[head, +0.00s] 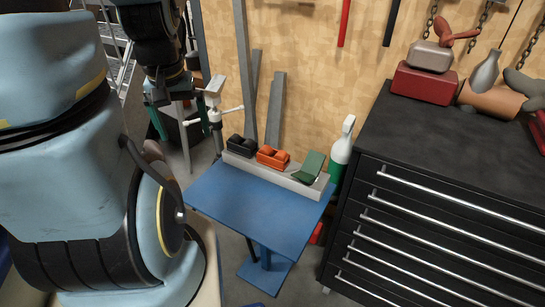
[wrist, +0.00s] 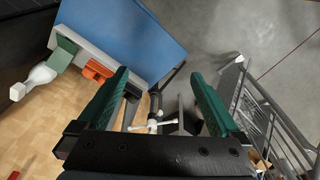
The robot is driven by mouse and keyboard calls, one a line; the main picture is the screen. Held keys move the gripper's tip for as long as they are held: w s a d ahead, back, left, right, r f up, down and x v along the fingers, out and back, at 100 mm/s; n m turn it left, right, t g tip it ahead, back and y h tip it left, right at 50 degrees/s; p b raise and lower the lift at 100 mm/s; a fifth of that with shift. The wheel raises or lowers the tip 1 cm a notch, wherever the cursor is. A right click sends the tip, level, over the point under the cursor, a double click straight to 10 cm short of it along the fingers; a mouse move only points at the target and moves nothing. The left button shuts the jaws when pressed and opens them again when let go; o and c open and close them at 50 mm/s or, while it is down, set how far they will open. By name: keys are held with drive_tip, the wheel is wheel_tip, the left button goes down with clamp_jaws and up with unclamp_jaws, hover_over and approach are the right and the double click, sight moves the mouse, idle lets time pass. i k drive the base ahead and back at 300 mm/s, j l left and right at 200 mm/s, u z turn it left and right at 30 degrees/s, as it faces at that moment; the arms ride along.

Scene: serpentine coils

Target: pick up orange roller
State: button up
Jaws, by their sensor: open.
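The orange roller (head: 272,157) sits on a grey ledge (head: 240,163) along the back of a small blue table (head: 245,205), between a black roller (head: 242,146) and a green block-like item (head: 309,168). In the wrist view the orange roller (wrist: 97,71) lies just left of my left finger. My gripper (head: 172,118) is open and empty, up and to the left of the table in the head view. In the wrist view my gripper (wrist: 160,76) has its two green fingers wide apart. The left finger partly hides the black item beside the roller.
A green and white spray bottle (head: 342,145) stands right of the ledge. A black drawer cabinet (head: 440,190) is at the right. A white-handled vise-like stand (head: 213,115) and upright grey bars (head: 276,110) stand near the ledge. The blue tabletop is clear.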

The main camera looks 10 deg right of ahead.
sight(270, 162)
drive_tip(key=u, duration=2.6)
drive_tip(key=i+u, duration=0.1)
drive_tip(key=u, duration=1.5)
drive_tip(key=j+u, duration=0.15)
drive_tip(key=u, duration=1.1)
drive_tip(key=z, duration=3.8)
drive_tip(key=k+l+z, duration=0.2)
drive_tip(key=l+z, duration=0.15)
drive_tip(key=z, duration=0.15)
drive_tip(key=k+l+z, duration=0.15)
drive_tip(key=l+z, duration=0.35)
drive_tip(key=j, duration=0.1)
